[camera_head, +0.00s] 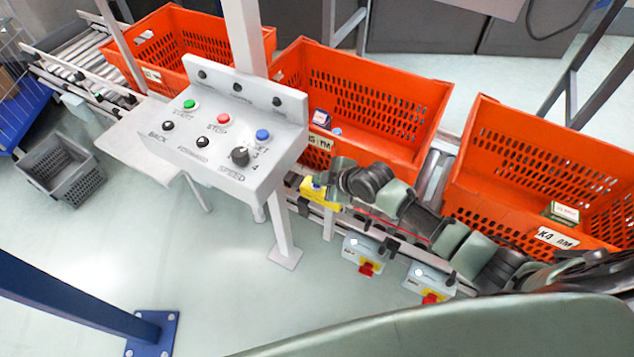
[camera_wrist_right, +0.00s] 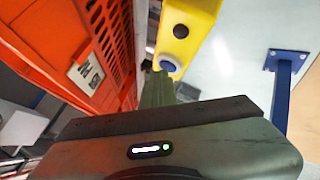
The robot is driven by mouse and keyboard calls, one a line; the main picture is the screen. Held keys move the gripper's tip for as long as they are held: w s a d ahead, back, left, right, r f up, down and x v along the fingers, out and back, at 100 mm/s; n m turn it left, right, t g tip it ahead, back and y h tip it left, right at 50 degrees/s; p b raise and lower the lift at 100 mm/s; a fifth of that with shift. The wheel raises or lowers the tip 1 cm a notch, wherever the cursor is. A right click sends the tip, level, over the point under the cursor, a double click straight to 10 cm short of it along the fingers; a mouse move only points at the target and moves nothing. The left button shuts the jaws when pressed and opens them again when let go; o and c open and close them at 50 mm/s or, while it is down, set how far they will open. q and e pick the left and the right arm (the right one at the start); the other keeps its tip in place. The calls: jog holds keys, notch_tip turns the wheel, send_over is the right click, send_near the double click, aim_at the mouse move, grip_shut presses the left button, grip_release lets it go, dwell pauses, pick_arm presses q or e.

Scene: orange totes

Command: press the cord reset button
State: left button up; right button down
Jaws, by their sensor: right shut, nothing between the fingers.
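A yellow box (camera_head: 322,193) is mounted on the conveyor's front rail, just below and right of the control panel. In the right wrist view the yellow box (camera_wrist_right: 188,22) shows a dark round part (camera_wrist_right: 180,31) and a pale-rimmed blue round button (camera_wrist_right: 169,66) near its end. My right gripper (camera_head: 335,178) is shut and empty, with its tip close to the yellow box. In the right wrist view the fingers (camera_wrist_right: 158,82) point at the blue button, their tip right beside it. I cannot tell whether they touch. My left gripper is not in view.
A control panel (camera_head: 215,165) with several buttons stands left of my right gripper. Orange totes (camera_head: 400,90) line the conveyor behind it. Two grey switch boxes with red knobs (camera_head: 367,269) hang under the rail. A grey crate (camera_head: 62,170) stands on the floor at left.

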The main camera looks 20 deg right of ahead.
aim_at(320, 187)
jog(key=shift+r+p, duration=0.85)
jog(key=shift+p, duration=0.05)
notch_tip(320, 187, up, 5)
jog(key=p, duration=0.4)
jog(key=shift+p, duration=0.35)
